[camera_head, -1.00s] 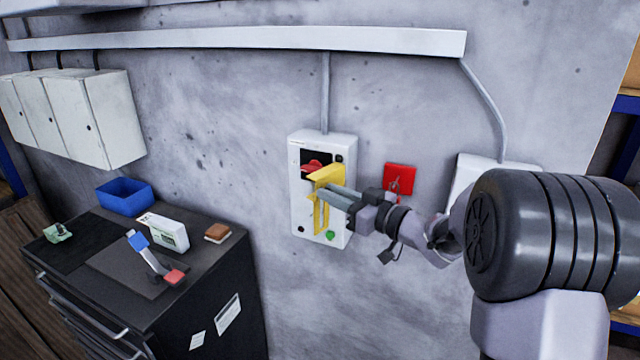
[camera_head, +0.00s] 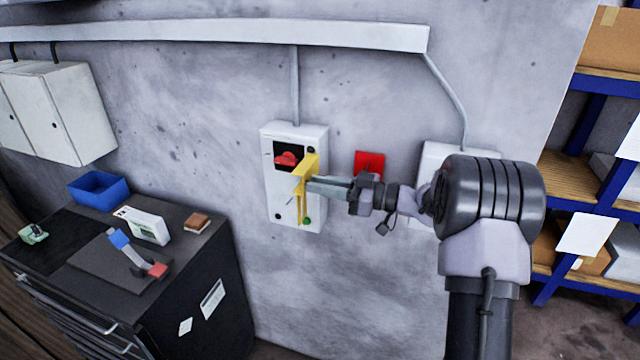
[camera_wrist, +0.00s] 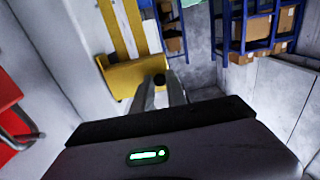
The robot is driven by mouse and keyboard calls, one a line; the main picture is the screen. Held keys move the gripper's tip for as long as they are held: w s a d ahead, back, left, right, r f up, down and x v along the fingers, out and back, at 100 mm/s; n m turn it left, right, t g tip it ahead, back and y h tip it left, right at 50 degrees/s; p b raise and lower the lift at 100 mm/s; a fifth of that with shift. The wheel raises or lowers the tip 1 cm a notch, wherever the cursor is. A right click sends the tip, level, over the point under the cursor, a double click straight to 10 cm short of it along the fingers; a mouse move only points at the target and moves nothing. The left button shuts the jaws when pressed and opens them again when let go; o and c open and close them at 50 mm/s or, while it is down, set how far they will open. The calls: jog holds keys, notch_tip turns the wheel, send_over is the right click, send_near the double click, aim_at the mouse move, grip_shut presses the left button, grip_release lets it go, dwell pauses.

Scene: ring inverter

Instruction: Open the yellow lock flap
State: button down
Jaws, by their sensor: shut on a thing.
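The yellow lock flap (camera_head: 309,165) is on the front of a white switch box (camera_head: 270,195) on the wall, standing out from it beside a red rotary switch (camera_head: 287,159). A narrow yellow strip runs down the box below it. My gripper (camera_head: 311,186) reaches in from the right and is shut on the yellow flap. In the wrist view the flap (camera_wrist: 133,80) is a bent yellow plate against the fingertips (camera_wrist: 165,82). The exact contact is partly hidden by the fingers.
A red wall plate (camera_head: 369,163) is right of the box, and the red object with a grey handle (camera_wrist: 12,115) is at left in the wrist view. A black tool cabinet (camera_head: 205,250) stands below left. Shelves (camera_head: 575,170) are at far right.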

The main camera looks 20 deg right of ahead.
jog(key=shift+w+d+r, duration=0.1)
jog(key=shift+r, duration=0.15)
jog(key=c, duration=1.6)
grip_release()
jog(key=shift+c, duration=0.2)
jog(key=o, duration=0.3)
jog(key=shift+f, duration=0.15)
jog(key=p+v, duration=0.2)
jog(key=v, duration=1.5)
jog(key=shift+s+p, duration=0.25)
jog(key=shift+p, duration=0.05)
jog(key=shift+d, duration=0.1)
